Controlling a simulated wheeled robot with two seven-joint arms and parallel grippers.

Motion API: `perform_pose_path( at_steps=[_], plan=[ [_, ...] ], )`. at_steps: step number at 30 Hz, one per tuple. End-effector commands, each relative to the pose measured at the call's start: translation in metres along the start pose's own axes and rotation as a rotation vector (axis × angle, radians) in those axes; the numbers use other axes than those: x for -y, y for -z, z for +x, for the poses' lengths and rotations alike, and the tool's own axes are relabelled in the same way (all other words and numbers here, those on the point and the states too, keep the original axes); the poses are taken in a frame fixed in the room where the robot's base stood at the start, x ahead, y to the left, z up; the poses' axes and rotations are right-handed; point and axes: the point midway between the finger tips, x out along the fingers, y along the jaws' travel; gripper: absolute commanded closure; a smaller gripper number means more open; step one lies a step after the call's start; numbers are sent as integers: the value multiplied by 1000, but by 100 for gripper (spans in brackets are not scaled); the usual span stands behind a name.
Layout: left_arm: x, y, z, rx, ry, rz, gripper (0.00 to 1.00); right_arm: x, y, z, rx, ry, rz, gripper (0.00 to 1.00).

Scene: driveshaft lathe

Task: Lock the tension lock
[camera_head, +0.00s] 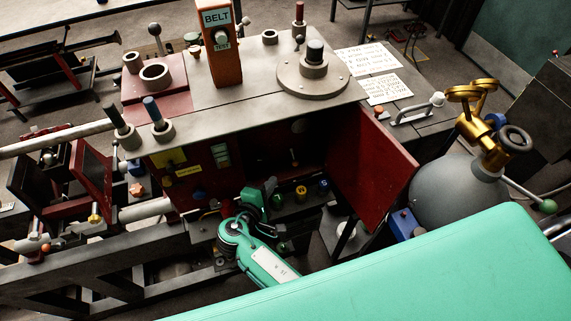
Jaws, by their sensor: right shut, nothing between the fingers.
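The lathe headstock (265,125) stands in the middle of the camera_head view, with a dark compartment open at its front. No part is clearly marked as the tension lock, and I cannot tell which one it is. Inside the compartment is a small upright lever (294,158); below it sit a yellow knob (301,192) and a blue knob (323,186). My right gripper (265,190) is at the compartment's lower left, shut and empty, left of these knobs. Its fingertips are small and partly hidden. My left gripper is not in view.
The red door (372,165) stands open on the compartment's right side. A grey tank with brass valves (460,190) is at the right. A rail bed (90,270) runs along the left.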

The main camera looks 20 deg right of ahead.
Motion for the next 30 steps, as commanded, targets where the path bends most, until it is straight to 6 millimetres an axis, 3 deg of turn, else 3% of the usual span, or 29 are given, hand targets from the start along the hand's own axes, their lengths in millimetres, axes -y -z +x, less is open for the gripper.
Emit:
perform_pose_path(
  at_steps=[8, 21, 30],
  plan=[
    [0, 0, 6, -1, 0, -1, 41, 2, 0, 17, 1, -2, 1, 100],
    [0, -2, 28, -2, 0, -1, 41, 2, 0, 90, 1, 0, 1, 100],
    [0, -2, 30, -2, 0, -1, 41, 0, 0, 100, 0, 2, 0, 100]
  ],
)
